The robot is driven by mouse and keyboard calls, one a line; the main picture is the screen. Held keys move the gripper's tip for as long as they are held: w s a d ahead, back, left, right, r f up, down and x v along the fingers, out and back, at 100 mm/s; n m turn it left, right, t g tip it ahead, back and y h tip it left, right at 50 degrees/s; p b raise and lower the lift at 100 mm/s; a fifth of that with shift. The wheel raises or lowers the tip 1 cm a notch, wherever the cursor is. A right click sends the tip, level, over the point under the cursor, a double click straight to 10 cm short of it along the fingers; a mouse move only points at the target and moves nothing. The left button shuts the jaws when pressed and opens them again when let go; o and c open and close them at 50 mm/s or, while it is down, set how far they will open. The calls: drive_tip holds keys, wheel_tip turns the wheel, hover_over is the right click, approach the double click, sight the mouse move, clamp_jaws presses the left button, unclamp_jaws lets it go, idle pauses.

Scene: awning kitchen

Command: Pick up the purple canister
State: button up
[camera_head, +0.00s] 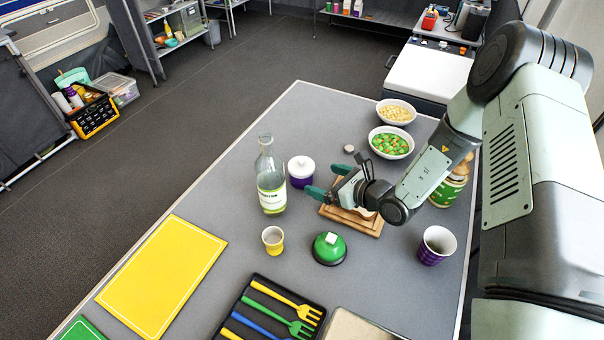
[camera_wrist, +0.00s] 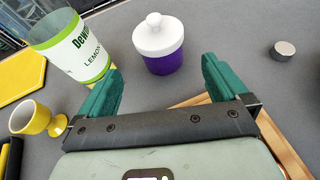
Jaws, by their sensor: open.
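The purple canister (camera_head: 300,182) has a white lid with a knob and stands upright on the grey table, just right of the clear bottle. It also shows in the wrist view (camera_wrist: 163,60), ahead of the fingertips. My gripper (camera_head: 328,178) has green fingers and is open and empty. In the head view its fingers point left toward the canister, one fingertip close to its lower right side. In the wrist view the canister lies between the lines of the two fingers (camera_wrist: 160,80), apart from both.
A bottle with a green-white label (camera_head: 271,195) stands close to the canister's left. A wooden board (camera_head: 352,222) lies under my gripper. A small metal cylinder (camera_head: 349,149), a yellow cup (camera_head: 273,241) and a green domed item (camera_head: 329,248) are near. Bowls (camera_head: 391,154) stand behind.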

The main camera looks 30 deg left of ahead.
sight(300, 171)
drive_tip(key=x, duration=1)
drive_tip(key=shift+a+f, duration=0.1)
drive_tip(key=shift+a, duration=0.1)
drive_tip(key=c, duration=1.4)
